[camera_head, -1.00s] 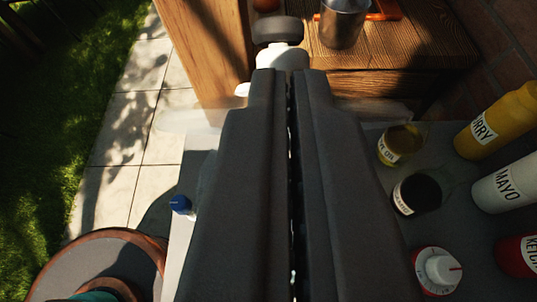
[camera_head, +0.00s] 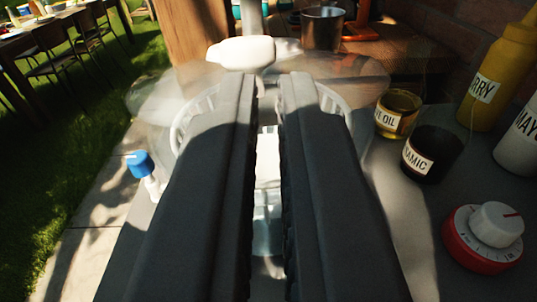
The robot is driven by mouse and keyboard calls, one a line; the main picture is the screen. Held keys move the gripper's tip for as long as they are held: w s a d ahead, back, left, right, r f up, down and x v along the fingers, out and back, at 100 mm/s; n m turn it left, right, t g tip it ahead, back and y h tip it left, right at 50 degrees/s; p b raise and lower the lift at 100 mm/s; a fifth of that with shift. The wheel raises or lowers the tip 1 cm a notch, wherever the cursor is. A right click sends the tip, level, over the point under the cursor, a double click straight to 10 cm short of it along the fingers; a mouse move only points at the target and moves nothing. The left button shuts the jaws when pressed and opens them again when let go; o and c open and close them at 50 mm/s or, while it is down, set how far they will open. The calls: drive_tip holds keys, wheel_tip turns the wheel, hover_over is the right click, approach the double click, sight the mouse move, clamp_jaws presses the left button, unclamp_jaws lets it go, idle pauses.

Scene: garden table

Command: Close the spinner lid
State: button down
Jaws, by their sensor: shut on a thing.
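The salad spinner stands under my gripper, with a clear bowl and a white slotted basket (camera_head: 196,118) inside it. The clear spinner lid (camera_head: 155,92) spreads over the top of the bowl around my fingertips, with a white rounded knob (camera_head: 240,53) just beyond them. My gripper (camera_head: 268,85) points away from the camera and is shut on part of the lid, with a narrow gap between the fingers. The gripped part is hidden at the tips. I cannot tell whether the lid touches the bowl's rim all around.
On the right stand an oil jar (camera_head: 398,113), a balsamic jar (camera_head: 432,153), a yellow curry bottle (camera_head: 500,75), a mayo bottle (camera_head: 520,135) and a red-and-white timer (camera_head: 484,238). A blue-capped item (camera_head: 140,165) is at left. A metal pot (camera_head: 322,28) stands behind.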

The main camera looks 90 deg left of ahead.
drive_tip(key=shift+w+f, duration=0.1)
drive_tip(key=shift+f, duration=1.5)
